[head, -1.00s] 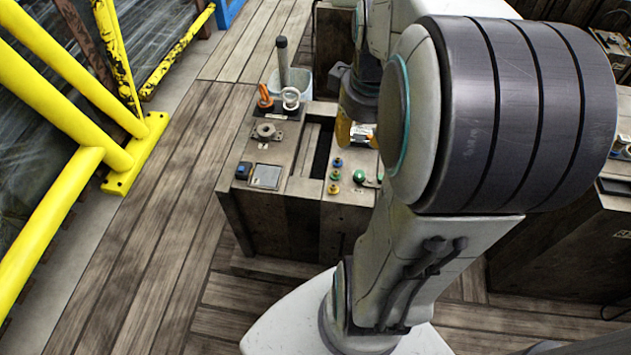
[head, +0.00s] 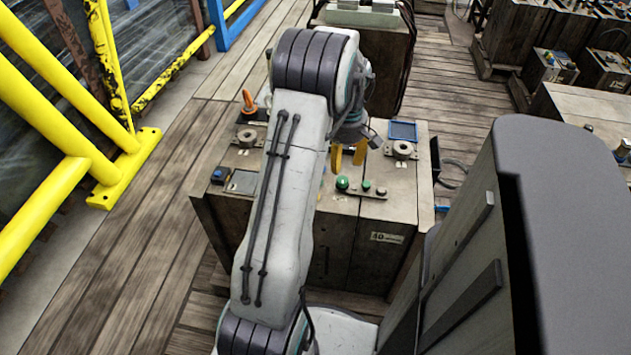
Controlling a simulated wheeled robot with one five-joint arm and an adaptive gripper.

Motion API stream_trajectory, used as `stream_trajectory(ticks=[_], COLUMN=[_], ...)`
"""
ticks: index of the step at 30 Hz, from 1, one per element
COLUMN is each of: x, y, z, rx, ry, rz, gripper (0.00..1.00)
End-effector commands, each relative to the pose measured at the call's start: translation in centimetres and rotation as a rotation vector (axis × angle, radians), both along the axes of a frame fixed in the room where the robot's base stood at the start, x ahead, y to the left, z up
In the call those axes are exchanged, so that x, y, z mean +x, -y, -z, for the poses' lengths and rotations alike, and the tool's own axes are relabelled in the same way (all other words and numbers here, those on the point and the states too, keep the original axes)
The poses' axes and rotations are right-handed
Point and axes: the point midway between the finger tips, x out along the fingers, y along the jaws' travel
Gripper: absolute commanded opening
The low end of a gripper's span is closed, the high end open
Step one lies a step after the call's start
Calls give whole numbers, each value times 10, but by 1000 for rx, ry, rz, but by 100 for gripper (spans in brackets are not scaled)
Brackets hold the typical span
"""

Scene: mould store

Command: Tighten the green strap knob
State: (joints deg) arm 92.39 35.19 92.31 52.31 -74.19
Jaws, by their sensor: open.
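A green knob (head: 342,183) stands near the front edge of the wooden bench top (head: 335,203), at the left end of a strip with smaller grey-green knobs (head: 373,189). My gripper (head: 348,158) has two yellow-orange fingers, spread apart and pointing down. It appears just behind and above the green knob, with nothing seen between the fingers. I cannot tell the height between the fingertips and the knob. My arm hides the bench middle left of the knob. Whether a strap runs at the knob is too small to tell.
A round grey fitting (head: 402,150) and a blue-framed panel (head: 403,131) lie right of my gripper. A dark panel (head: 242,182), another round fitting (head: 247,137) and an orange item (head: 249,101) are on the left. Yellow railing (head: 75,110) bounds the left side.

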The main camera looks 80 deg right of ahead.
Motion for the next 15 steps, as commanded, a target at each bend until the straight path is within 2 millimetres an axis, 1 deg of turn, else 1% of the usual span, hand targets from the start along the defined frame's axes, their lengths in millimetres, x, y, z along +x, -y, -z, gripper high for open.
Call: stream_trajectory(ticks=[1,4,15], x=[-5,-10,-9], y=[1,2,1], z=[5,14,59], rx=[2,5,6], ry=[0,1,0], rz=[3,5,4], gripper=[41,41,41])
